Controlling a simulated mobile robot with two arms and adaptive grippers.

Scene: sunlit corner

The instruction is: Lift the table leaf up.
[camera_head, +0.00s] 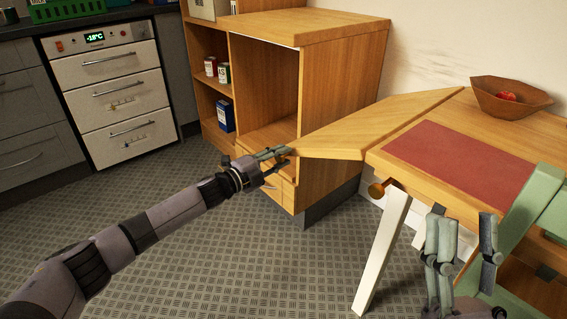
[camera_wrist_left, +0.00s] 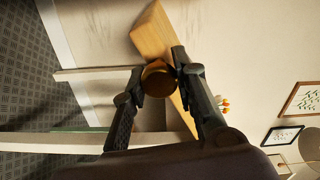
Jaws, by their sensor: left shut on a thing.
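The table leaf (camera_head: 375,125) is a pale wooden board beside the table (camera_head: 480,117), raised roughly level with its top. My left gripper (camera_head: 283,154) is at the leaf's outer corner. In the left wrist view, my left gripper (camera_wrist_left: 160,75) is shut on a round brown knob (camera_wrist_left: 157,80) between its fingertips. The leaf (camera_wrist_left: 152,32) shows beside it there; how the knob joins it is hidden. My right gripper (camera_head: 464,240) is at the lower right, in front of the table, with its fingers apart and empty.
A wooden cabinet (camera_head: 345,75) stands behind the leaf. A red mat (camera_head: 460,160) and brown bowl (camera_head: 511,101) are on the table. An orange knob (camera_head: 377,190) and white leg (camera_head: 385,250) are below its edge. A green chair (camera_head: 525,215) is at right. Floor at left is clear.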

